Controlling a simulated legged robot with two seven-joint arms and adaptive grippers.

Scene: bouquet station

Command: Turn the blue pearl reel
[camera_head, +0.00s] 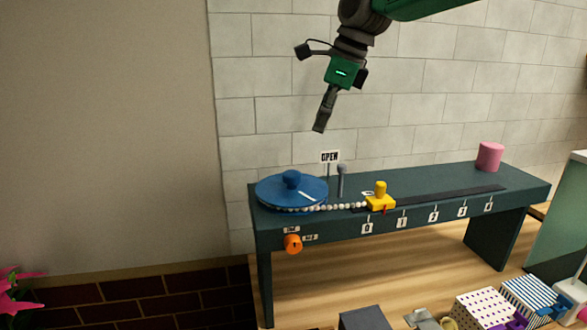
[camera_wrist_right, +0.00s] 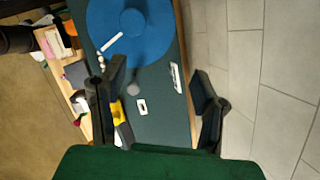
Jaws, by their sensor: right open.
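The blue pearl reel (camera_head: 275,189) is a flat disc with a round knob on top and a white mark, lying at the left end of the dark green bench (camera_head: 330,220). A string of white pearls (camera_head: 335,207) runs from its front edge to a yellow slider (camera_head: 381,202). My right gripper (camera_head: 319,130) hangs above and behind the bench, pointing down, apart from the reel. In the right wrist view my right gripper (camera_wrist_right: 155,95) is open and empty, with the reel (camera_wrist_right: 130,28) beyond its fingertips. My left gripper is not in view.
An orange knob (camera_head: 292,244) is on the bench front. A pink cylinder (camera_head: 489,156) stands at the bench's right end. Patterned boxes (camera_head: 485,309) sit at lower right. A tiled wall is behind.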

